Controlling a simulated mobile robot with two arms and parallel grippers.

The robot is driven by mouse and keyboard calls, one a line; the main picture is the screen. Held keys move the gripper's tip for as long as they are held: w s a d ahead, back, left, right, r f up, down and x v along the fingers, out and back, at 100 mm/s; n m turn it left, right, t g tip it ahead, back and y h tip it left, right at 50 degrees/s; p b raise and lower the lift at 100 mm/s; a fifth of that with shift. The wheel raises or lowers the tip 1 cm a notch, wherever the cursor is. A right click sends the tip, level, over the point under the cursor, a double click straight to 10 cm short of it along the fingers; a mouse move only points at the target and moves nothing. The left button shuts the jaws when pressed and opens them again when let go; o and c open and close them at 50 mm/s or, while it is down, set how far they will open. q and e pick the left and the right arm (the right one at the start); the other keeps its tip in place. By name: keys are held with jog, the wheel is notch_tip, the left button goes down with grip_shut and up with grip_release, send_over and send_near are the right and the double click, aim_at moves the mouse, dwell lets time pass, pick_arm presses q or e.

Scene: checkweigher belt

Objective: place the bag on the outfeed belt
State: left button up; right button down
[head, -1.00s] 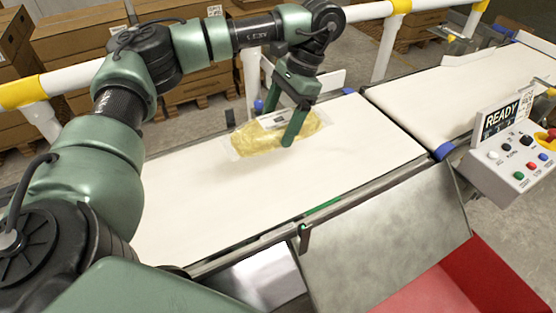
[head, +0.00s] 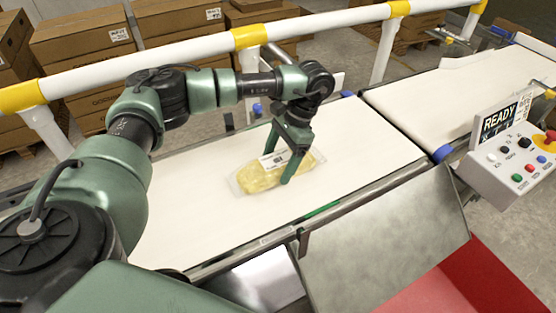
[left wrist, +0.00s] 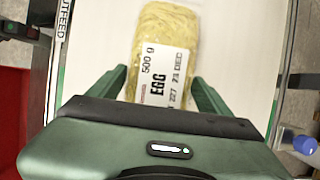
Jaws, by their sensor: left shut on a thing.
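The bag (head: 262,179) is a clear pack of yellow noodles with a white label reading EGG 500 g. It lies level over the white outfeed belt (head: 190,222); I cannot tell whether it rests on the belt or hangs just above. My left gripper (head: 279,166) points down and is shut on the bag across its width. In the left wrist view the bag (left wrist: 165,40) sits between the two green fingers (left wrist: 160,76), and an OUTFEED label (left wrist: 63,18) shows on the belt's side. My right gripper is not in view.
A control box (head: 512,160) with a READY display stands at right. A second belt (head: 450,92) continues at the upper right. A metal chute (head: 385,240) and red bin (head: 465,285) lie in front. A white rail (head: 180,50) and cartons (head: 85,38) are behind. The belt around the bag is clear.

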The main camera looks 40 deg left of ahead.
aim_at(280, 158)
pick_arm(q)
jog(key=shift+f, duration=0.1)
jog(key=o, duration=2)
jog(key=shift+d+r, duration=0.1)
jog(key=shift+r, duration=0.15)
jog(key=b+v, duration=0.1)
jog(key=v, duration=0.5)
jog(key=shift+w+d+r+b, duration=0.1)
jog(key=shift+w+r+b, duration=0.1)
jog(key=shift+b, duration=0.15)
jog(key=shift+r, duration=0.45)
